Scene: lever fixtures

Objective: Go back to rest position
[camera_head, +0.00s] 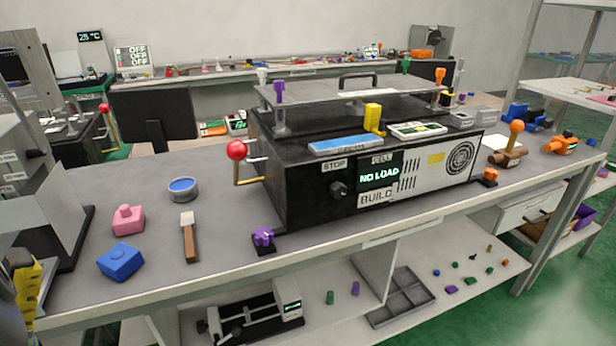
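My gripper is not seen in the head view, and no part of the picture is surely my arm. A black machine (318,195) stands on the workbench, with a display reading NO LOAD (378,176). A lever with a red ball (237,150) is on its left side, and nothing touches it. A lever with an orange ball (516,127) stands upright on a brown base to the right.
On the bench (150,270) lie a pink block (128,220), a blue block (121,262), a round blue-topped tin (183,189) and a brown-handled tool (189,240). A yellow-and-black object (28,285) is at the left edge. A lower shelf holds a grey tray (402,297).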

